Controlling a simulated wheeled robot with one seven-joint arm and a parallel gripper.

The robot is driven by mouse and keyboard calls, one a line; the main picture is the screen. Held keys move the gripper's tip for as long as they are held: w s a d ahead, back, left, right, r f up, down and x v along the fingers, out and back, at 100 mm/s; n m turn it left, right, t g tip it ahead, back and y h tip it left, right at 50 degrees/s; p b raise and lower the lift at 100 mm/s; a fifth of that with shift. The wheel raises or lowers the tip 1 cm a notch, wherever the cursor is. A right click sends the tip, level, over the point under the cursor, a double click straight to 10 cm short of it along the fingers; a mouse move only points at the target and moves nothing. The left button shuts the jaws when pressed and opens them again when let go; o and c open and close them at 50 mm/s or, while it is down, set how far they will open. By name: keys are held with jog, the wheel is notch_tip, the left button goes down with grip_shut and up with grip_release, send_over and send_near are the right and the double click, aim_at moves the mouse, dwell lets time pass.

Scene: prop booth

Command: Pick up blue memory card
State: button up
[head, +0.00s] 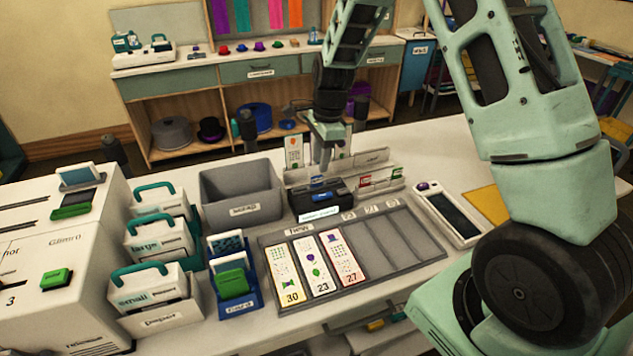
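A small blue piece (322,197), which looks like the blue memory card, lies at the top of a small black box (300,202) on the white counter. The box has a white label on its front, too small to read surely. My gripper (326,160) points down behind and above the box, near the upright cards of the grey rack. It is apart from the blue piece as far as I can see. Its fingers are small and partly lost against the rack, so their opening is unclear. I see nothing held in it.
A grey bin (241,194) stands left of the box, and the grey card rack (368,169) behind it. A grey slotted tray (405,236) with several picture cards lies in front. A handheld device (448,214) lies to the right.

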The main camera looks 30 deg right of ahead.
aim_at(317, 184)
jog(key=shift+w+a+f+p, duration=0.15)
jog(key=shift+f+p, duration=0.3)
jog(key=shift+f, duration=1.05)
jog(key=shift+w+a+f+p, duration=0.15)
jog(key=shift+f+p, duration=0.25)
jog(key=shift+f, duration=1.1)
grip_shut()
